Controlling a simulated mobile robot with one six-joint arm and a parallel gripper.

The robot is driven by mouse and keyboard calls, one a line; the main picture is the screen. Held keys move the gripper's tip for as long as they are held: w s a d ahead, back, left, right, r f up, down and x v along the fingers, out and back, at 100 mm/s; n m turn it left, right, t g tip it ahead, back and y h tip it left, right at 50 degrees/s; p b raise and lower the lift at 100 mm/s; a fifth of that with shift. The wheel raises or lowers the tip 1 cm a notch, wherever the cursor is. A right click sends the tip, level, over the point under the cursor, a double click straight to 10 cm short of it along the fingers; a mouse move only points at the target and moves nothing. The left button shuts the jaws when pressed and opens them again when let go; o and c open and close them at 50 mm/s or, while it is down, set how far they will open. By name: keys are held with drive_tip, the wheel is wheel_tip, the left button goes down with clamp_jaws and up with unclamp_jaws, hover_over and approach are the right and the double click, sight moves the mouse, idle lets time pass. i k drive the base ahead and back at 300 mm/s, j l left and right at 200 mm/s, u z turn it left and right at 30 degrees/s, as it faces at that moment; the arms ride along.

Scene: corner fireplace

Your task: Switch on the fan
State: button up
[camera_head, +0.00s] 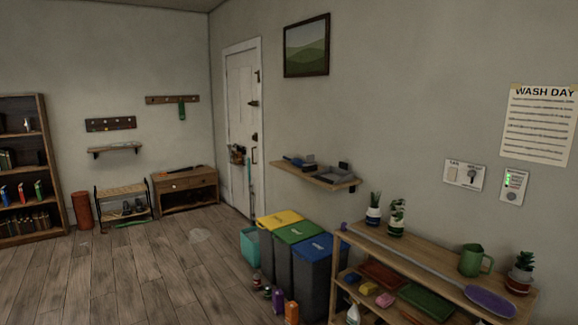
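A white switch plate (464,175) is on the right wall above the wooden shelf unit. It has two small labels that are too small to read surely. Its left half has a flat pale switch and its right half a dark knob or toggle. To its right is a white panel (514,185) with a lit green display and a round grey button or dial. I cannot tell which of these controls belongs to the fan. No fan shows in this view. My gripper is not in view.
The wooden shelf unit (415,258) below the plates holds plants, a green mug (474,260) and a long-handled purple paddle (491,303). Lidded bins (311,268) and bottles stand left of it. A wall shelf (313,178) juts above the bins. The left floor (130,275) is mostly clear.

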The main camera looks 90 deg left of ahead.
sight(453, 173)
drive_tip(key=u, duration=1.95)
drive_tip(key=i+j, duration=0.25)
drive_tip(key=i+j+z, duration=0.15)
drive_tip(key=j, duration=0.25)
drive_tip(key=i+j, duration=0.3)
drive_tip(key=i+j+z, duration=0.15)
drive_tip(key=i+j, duration=0.35)
drive_tip(key=j, duration=0.25)
drive_tip(key=i+j+z, duration=0.15)
drive_tip(key=j, duration=0.2)
drive_tip(key=i+j, duration=0.25)
drive_tip(key=j, duration=0.15)
drive_tip(key=i+j+z, duration=0.15)
drive_tip(key=j, duration=0.25)
drive_tip(key=i+j+z, duration=0.1)
drive_tip(key=i, duration=0.4)
drive_tip(key=i+j+z, duration=0.1)
drive_tip(key=i+j, duration=0.25)
drive_tip(key=i, duration=0.15)
drive_tip(key=i+j+z, duration=0.1)
drive_tip(key=i+j, duration=0.15)
drive_tip(key=i, duration=0.2)
drive_tip(key=i+j+z, duration=0.1)
drive_tip(key=i+j, duration=0.2)
drive_tip(key=i, duration=0.2)
